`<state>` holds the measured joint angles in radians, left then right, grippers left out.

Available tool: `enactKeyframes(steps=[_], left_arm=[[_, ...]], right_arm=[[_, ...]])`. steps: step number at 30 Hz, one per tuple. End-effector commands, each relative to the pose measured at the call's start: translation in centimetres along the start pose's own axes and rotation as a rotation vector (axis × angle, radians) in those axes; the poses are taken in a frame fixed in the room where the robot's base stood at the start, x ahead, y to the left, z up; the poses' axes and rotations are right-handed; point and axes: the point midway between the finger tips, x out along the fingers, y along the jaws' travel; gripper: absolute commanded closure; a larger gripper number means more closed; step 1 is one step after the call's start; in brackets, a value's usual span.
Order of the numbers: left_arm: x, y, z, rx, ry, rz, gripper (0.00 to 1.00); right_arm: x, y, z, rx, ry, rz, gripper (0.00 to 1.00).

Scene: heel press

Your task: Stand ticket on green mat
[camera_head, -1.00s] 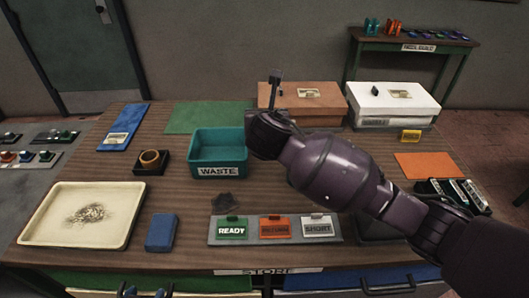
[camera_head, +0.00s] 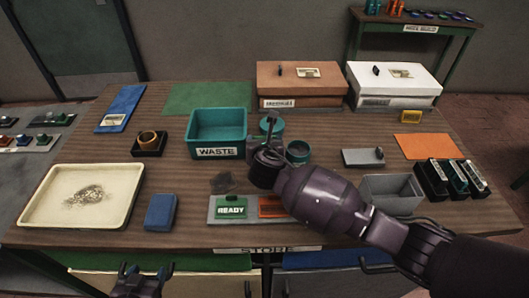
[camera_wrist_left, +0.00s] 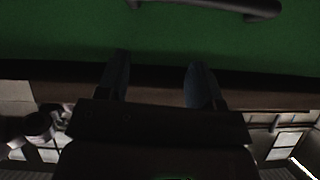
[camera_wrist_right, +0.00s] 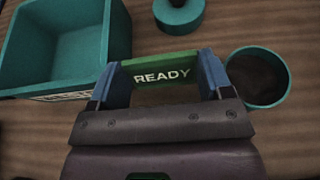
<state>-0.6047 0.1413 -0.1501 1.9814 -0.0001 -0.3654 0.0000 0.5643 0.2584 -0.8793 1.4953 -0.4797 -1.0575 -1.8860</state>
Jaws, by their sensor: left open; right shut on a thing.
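My right gripper (camera_head: 267,136) is over the table, just right of the teal WASTE bin. In the right wrist view (camera_wrist_right: 162,80) it is shut on a green ticket (camera_wrist_right: 160,75) lettered READY, held between blue-grey fingers. In the head view I cannot make out that ticket at the fingertips. Another green READY piece (camera_head: 231,210) shows on the grey rack (camera_head: 215,221) at the front. The green mat (camera_head: 210,98) lies flat and bare at the back left. My left gripper (camera_head: 143,277) is open and empty below the table's front edge; its wrist view shows a green drawer face (camera_wrist_left: 160,35).
The WASTE bin (camera_head: 217,133) stands just in front of the mat. A teal cup (camera_head: 298,152) and teal lid (camera_head: 278,128) are beside my right gripper. A brown box (camera_head: 300,86) and white box (camera_head: 394,85) stand at the back. A cream tray (camera_head: 40,215) is front left.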

Motion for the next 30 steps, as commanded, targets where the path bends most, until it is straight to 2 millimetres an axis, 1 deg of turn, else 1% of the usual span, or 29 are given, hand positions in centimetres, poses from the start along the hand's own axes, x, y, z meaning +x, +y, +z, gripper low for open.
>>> enactKeyframes(steps=[6, 9, 21, 22, 23, 24, 30], left_arm=[[0.2, 0.0, 0.3, 0.000, 0.002, 0.000, 0.39], [0.3, 0.1, 0.3, 0.000, 0.002, 0.000, 0.39], [0.4, 0.1, 0.1, 0.001, 0.007, 0.001, 0.39], [0.4, 0.1, 0.1, 0.001, 0.007, 0.001, 0.39], [0.4, 0.1, 0.1, 0.001, 0.007, 0.001, 0.39], [0.4, 0.1, 0.1, 0.001, 0.007, 0.001, 0.39], [0.4, 0.0, 0.1, 0.002, 0.008, 0.001, 0.39]], right_arm=[[1.0, 0.0, -2.7, -0.001, 0.004, -0.002, 0.49], [1.4, 0.0, -3.6, -0.002, 0.003, -0.001, 0.49], [1.6, 0.0, -4.0, -0.001, 0.002, 0.000, 0.49], [1.6, 0.0, -4.0, 0.000, 0.002, 0.000, 0.24], [1.6, 0.0, -4.0, 0.000, 0.002, 0.000, 0.20], [1.6, 0.0, -4.0, 0.000, 0.002, 0.000, 0.17], [1.6, 0.0, -4.0, -0.001, 0.002, 0.000, 0.17]])
